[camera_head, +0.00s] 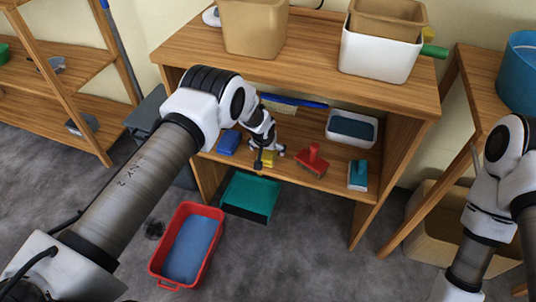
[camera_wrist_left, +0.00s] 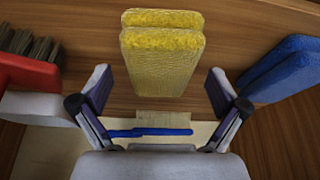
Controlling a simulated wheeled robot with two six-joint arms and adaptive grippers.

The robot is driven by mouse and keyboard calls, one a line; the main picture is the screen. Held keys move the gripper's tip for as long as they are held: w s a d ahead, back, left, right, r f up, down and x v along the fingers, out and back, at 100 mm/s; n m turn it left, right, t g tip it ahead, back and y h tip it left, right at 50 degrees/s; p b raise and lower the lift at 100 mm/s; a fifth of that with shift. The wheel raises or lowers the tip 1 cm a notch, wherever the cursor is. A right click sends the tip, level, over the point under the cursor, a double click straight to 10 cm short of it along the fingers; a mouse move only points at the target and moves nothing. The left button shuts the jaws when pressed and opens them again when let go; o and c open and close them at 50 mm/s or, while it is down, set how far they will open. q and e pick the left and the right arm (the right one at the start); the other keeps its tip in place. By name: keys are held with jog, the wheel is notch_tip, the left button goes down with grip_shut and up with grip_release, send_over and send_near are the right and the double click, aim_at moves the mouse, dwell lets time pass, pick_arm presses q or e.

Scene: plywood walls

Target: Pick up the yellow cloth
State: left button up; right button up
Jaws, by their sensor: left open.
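The yellow cloth (camera_wrist_left: 162,60) is a thick folded stack on the wooden shelf, in the upper middle of the left wrist view. In the head view only a small yellow patch of it (camera_head: 268,158) shows, partly hidden by my left gripper (camera_head: 269,155). My left gripper, also in the left wrist view (camera_wrist_left: 160,88), is open. Its two fingers stand apart, one on each side of the cloth's near end in the picture. I cannot tell whether they touch it. My right arm shows at the right of the head view, but its gripper is out of view.
On the same shelf are a blue cloth (camera_head: 229,142), a red brush (camera_head: 312,161), a teal and white brush (camera_head: 358,174), a white tub (camera_head: 352,128) and a blue-handled broom (camera_head: 295,101). The upper board (camera_head: 310,70) is above. A teal dustpan (camera_head: 250,197) and red tub (camera_head: 213,213) lie below.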

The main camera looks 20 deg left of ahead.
pick_arm(q)
jog(key=shift+w+f, duration=0.25)
jog(key=shift+f, duration=0.35)
jog(key=shift+r, duration=0.1)
jog(key=shift+f+b, duration=0.25)
jog(key=shift+b, duration=0.15)
jog(key=shift+s, duration=0.1)
jog(key=c, duration=1.2)
